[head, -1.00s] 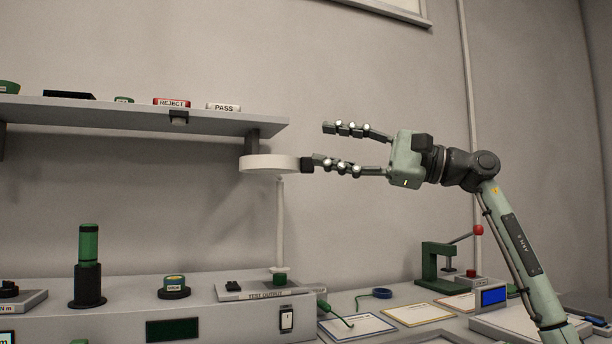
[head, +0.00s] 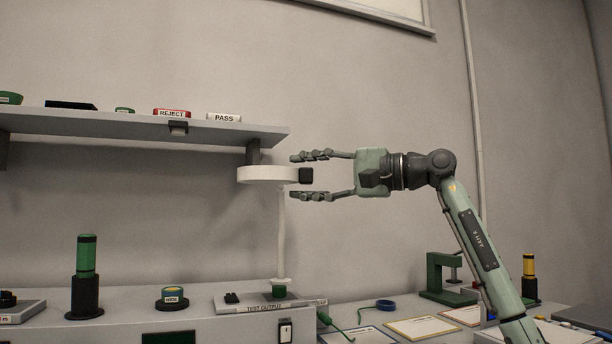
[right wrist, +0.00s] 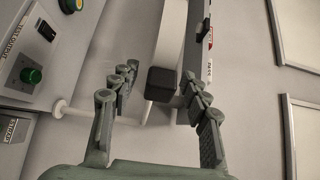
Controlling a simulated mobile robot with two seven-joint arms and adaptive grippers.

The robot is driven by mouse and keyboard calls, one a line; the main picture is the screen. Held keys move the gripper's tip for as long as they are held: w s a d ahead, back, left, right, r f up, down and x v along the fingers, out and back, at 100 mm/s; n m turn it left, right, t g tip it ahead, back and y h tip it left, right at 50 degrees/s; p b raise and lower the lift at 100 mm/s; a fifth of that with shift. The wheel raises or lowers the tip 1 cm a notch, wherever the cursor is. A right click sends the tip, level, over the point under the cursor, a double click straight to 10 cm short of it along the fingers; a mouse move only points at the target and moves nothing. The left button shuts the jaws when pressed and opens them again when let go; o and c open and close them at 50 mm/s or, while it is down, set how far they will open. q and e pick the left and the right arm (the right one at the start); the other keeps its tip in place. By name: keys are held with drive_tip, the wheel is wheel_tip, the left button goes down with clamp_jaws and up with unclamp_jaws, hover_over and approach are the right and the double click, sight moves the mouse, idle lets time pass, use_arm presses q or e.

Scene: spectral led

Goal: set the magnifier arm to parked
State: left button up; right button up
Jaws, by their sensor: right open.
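The magnifier arm is a thin white post (head: 281,235) on the bench console with a round white head (head: 266,174) at its top, just below the shelf's right end. A black knob (head: 305,175) sticks out from the head's right side. My right gripper (head: 295,176) is open, with one finger above the knob and one below it in the head view. In the right wrist view the black knob (right wrist: 161,84) sits between the open fingers (right wrist: 158,76), with a gap on the left; contact on the right is unclear. My left gripper is out of view.
The shelf (head: 130,125) with REJECT and PASS blocks ends close above the magnifier head. Below are the TEST OUTPUT panel (head: 270,303), a green cylinder (head: 86,255) and a green press (head: 440,280).

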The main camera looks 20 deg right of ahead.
clamp_jaws()
idle(0.3)
drive_tip(key=shift+a, duration=0.1)
